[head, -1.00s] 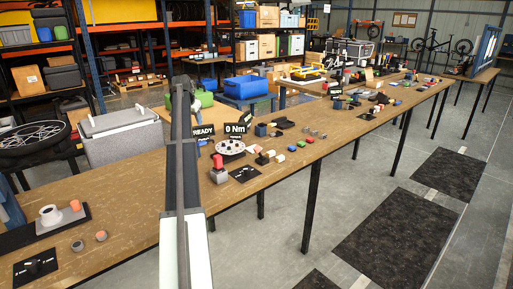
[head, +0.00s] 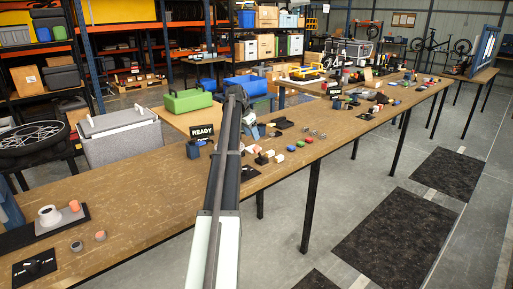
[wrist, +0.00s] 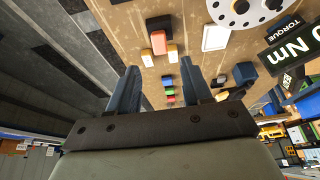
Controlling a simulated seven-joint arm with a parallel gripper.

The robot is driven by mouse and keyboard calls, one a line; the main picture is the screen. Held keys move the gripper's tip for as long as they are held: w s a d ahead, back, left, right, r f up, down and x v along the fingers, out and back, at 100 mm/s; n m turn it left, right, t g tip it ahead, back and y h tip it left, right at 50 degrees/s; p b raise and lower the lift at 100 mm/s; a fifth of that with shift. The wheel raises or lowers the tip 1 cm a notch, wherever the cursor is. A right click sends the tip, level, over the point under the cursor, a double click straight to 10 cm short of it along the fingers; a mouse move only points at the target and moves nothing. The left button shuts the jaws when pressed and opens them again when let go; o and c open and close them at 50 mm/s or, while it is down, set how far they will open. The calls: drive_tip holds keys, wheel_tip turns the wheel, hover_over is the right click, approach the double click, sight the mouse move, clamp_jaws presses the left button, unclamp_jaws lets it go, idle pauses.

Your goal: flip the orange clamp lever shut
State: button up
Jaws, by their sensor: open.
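I cannot identify the orange clamp lever for certain. In the head view, an orange cylinder (head: 74,206) stands beside a white flanged part (head: 49,215) on a plate at the left end of the bench. The upright red-orange piece on a small base seen earlier near the bench middle is now hidden behind my arm. My gripper (wrist: 157,78) is open and empty in the wrist view, its two dark blue fingers apart. A salmon block (wrist: 158,42) lies beyond the fingertips on the bench. My gripper's tips cannot be made out in the head view.
The long wooden bench (head: 140,185) holds small blocks and a READY sign (head: 202,131). In the wrist view, a holed white disc (wrist: 225,10) and a torque sign (wrist: 295,45) stand at upper right. A green case (head: 188,101) is behind. The left-middle bench is clear.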

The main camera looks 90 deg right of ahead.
sight(257, 146)
drive_tip(key=x, duration=0.8)
drive_tip(key=shift+f, duration=0.2)
drive_tip(key=shift+c, duration=0.3)
clamp_jaws()
